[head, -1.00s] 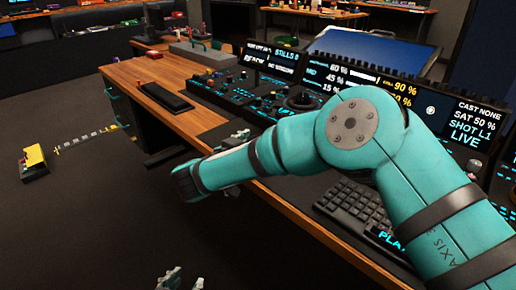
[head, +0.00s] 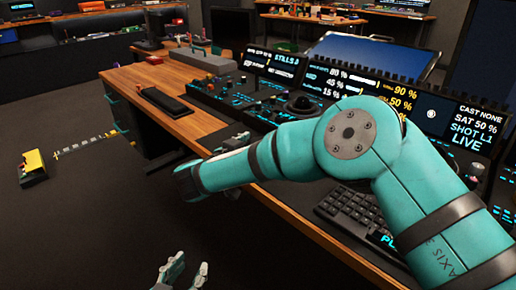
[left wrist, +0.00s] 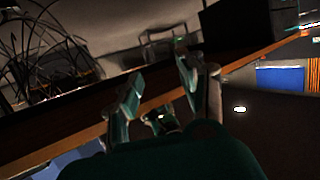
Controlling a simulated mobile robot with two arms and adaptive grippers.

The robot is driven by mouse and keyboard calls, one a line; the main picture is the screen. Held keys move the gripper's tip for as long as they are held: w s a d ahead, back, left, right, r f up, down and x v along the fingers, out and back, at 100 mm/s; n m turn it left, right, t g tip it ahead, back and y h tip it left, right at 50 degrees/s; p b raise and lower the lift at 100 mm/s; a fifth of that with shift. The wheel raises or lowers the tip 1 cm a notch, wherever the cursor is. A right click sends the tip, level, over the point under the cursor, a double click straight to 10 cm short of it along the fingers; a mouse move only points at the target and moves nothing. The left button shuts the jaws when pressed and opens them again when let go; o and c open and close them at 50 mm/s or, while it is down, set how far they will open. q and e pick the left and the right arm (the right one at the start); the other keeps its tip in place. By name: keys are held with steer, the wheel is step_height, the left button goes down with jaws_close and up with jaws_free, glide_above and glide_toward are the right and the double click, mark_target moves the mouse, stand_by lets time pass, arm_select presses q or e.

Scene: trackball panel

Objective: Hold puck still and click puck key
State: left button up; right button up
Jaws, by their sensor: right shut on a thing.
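My right gripper (head: 236,141) is low over the front of the desk panel, mostly hidden behind my teal right arm. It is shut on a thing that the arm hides. I cannot make out the puck or its key in either view. My left gripper (head: 180,272) is at the bottom of the head view, over the dark floor in front of the desk, its fingers apart and empty.
The wooden desk (head: 205,128) carries a control panel with a dark trackball (head: 300,104), lit screens (head: 395,92) and a keyboard (head: 348,205). A black pad (head: 166,101) lies at the left. A yellow box (head: 32,166) is on the floor. The floor left of the desk is mostly open.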

arm_select(q)
steer(key=shift+w+d+r+t+h, duration=0.2)
steer(key=shift+r+t, duration=0.1)
steer(key=shift+r, duration=0.2)
steer(key=shift+w+d+r+t+h, duration=0.15)
steer(key=shift+r+t, duration=0.15)
steer(key=shift+r, duration=0.15)
arm_select(e)
steer(key=shift+f, duration=0.3)
stand_by(0.6)
arm_select(q)
steer(key=shift+r, duration=0.1)
arm_select(e)
steer(key=o, duration=1.1)
steer(key=shift+c, duration=0.2)
